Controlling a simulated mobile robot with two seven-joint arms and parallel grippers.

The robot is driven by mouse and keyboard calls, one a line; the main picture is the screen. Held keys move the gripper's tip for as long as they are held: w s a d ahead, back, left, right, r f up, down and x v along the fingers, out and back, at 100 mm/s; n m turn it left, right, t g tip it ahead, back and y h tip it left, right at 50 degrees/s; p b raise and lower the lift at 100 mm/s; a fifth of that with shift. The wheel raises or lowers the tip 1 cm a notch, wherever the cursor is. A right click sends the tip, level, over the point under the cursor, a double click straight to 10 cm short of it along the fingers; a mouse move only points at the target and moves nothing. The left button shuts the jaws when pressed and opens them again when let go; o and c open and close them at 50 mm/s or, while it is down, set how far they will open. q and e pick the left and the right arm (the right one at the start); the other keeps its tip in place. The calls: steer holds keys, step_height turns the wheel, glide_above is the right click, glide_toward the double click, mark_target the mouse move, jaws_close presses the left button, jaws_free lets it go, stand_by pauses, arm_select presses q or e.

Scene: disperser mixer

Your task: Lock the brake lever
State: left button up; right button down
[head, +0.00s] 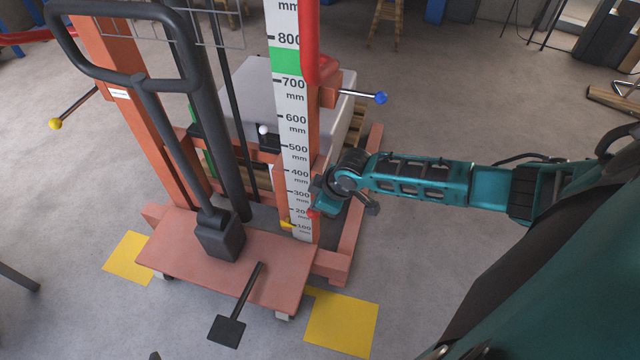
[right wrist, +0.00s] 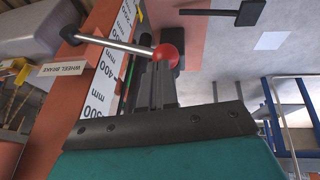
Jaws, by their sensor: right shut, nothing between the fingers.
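The brake lever is a metal rod with a red ball knob (right wrist: 167,54). In the right wrist view it sticks out from the orange post beside a plate reading "WHEEL BRAKE" (right wrist: 75,69). In the head view only a bit of the red knob (head: 312,212) shows beside my right gripper; the rest is hidden. My right gripper (head: 318,203) is low at the right side of the scale post. Its fingers (right wrist: 157,82) are shut and empty, with the tips at the red knob. I cannot tell whether they touch it. My left gripper is not in view.
The orange lift has a black handle (head: 135,80), a foot pedal (head: 228,328) and a millimetre scale (head: 293,120). A yellow-knobbed lever (head: 56,123) and a blue-knobbed lever (head: 379,98) stick out at its sides.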

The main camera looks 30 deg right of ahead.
step_height(320, 180, down, 7)
steer(key=s+a+b, duration=0.1)
steer(key=a, duration=0.1)
steer(key=shift+s+f+b, duration=0.15)
steer(key=shift+s+b, duration=0.15)
steer(key=shift+s, duration=0.1)
steer(key=shift+s+a+f, duration=0.1)
steer(key=shift+s+f, duration=0.1)
steer(key=a+p+v, duration=0.2)
steer(key=p+v, duration=0.2)
steer(key=v, duration=0.9)
steer(key=shift+s+a+r+p, duration=0.2)
steer(key=shift+s+p, duration=0.1)
steer(key=shift+s, duration=0.15)
